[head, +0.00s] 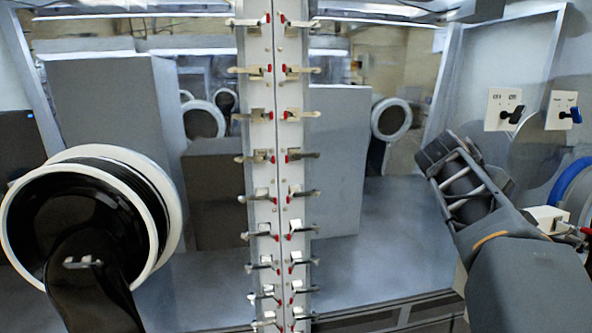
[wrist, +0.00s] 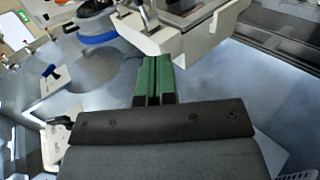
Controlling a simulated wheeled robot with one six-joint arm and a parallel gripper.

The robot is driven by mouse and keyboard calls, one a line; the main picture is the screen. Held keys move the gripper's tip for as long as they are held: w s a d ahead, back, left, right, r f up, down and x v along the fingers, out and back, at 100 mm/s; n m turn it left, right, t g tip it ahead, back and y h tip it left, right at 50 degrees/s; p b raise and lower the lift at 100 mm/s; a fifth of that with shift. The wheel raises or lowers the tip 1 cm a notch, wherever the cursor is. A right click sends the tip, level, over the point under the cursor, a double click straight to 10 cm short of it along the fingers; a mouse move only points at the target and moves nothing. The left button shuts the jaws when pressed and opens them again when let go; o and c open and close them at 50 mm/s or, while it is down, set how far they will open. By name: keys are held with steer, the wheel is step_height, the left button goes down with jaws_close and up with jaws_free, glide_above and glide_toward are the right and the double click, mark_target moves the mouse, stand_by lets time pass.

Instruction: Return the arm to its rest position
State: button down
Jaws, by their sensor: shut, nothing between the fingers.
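My gripper (wrist: 153,80) shows in the wrist view as two green fingers side by side, closed together with nothing held between them. They point away from the dark wrist block, toward a pale grey boxy structure (wrist: 190,35). In the head view, my dark grey arm (head: 520,275) rises from the lower right and bends near the right wall. The green fingertips cannot be made out there.
A column of clamps (head: 262,165) stands mid-view. A round glove port (head: 165,215) with a black glove is at left.

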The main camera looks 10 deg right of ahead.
steer(key=w+a+f+t+y, duration=0.15)
steer(key=a+f+y, duration=0.35)
steer(key=f, duration=0.5)
steer(key=s+a+f+t+y, duration=0.1)
steer(key=s+a+f, duration=0.3)
steer(key=a, duration=0.6)
steer(key=s+a+f+m+t+y, duration=0.1)
steer(key=s+a+f+y, duration=0.2)
steer(key=a+f, duration=0.6)
steer(key=shift+s+a+f+t+y, duration=0.2)
steer(key=shift+s+a+t+y, duration=0.2)
steer(key=shift+a+y, duration=0.55)
steer(key=shift+a+h, duration=0.2)
steer(key=shift+h, duration=0.05)
